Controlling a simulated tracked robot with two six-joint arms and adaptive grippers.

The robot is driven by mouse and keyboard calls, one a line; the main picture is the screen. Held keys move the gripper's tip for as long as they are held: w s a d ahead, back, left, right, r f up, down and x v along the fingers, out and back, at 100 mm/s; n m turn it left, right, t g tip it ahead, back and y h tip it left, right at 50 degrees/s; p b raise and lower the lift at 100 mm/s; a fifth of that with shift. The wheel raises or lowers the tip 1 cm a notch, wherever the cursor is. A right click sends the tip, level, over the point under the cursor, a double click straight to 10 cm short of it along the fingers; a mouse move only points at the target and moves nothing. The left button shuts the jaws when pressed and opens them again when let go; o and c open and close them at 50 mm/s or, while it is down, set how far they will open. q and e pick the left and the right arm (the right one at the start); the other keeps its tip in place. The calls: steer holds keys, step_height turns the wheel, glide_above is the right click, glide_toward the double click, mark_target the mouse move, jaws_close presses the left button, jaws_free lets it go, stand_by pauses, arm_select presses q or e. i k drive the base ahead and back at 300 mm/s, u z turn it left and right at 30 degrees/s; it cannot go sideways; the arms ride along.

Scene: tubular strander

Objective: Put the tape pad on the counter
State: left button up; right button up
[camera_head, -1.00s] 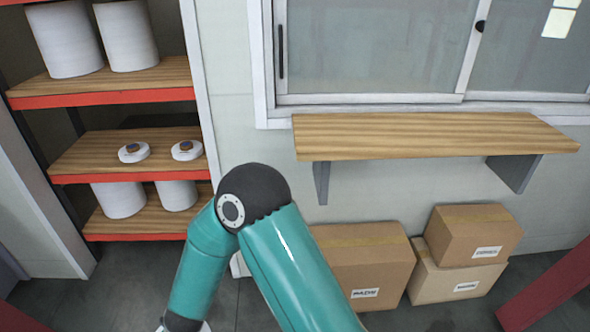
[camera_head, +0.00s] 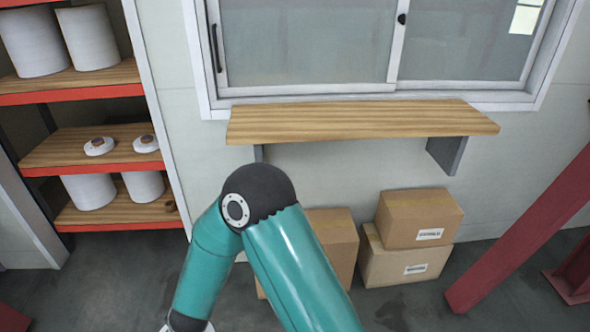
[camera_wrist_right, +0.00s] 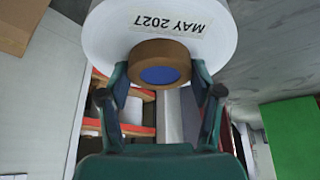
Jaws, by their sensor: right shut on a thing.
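The tape pad (camera_wrist_right: 215,45) shows in the right wrist view as a white round body with a "MAY 2027" label and a brown knob with a blue centre. My right gripper (camera_wrist_right: 160,88) has its fingers either side of the brown knob and is shut on the pad. The pad's top edge is cut off by the frame. The counter (camera_head: 360,122) is a bare wooden board on grey brackets below the window in the head view. A teal arm of mine stands in front of its left part. No gripper shows in the head view, and my left gripper is not in view.
Cardboard boxes (camera_head: 418,218) stand on the floor below the counter. A red slanted beam (camera_head: 530,230) is at right. A green block (camera_wrist_right: 292,135) shows in the wrist view.

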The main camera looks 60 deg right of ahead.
mark_target(290, 118)
steer(key=u, duration=1.1)
steer(key=i, duration=0.1)
steer(key=z, duration=2.7)
steer(key=i, duration=1)
steer(key=u, duration=0.2)
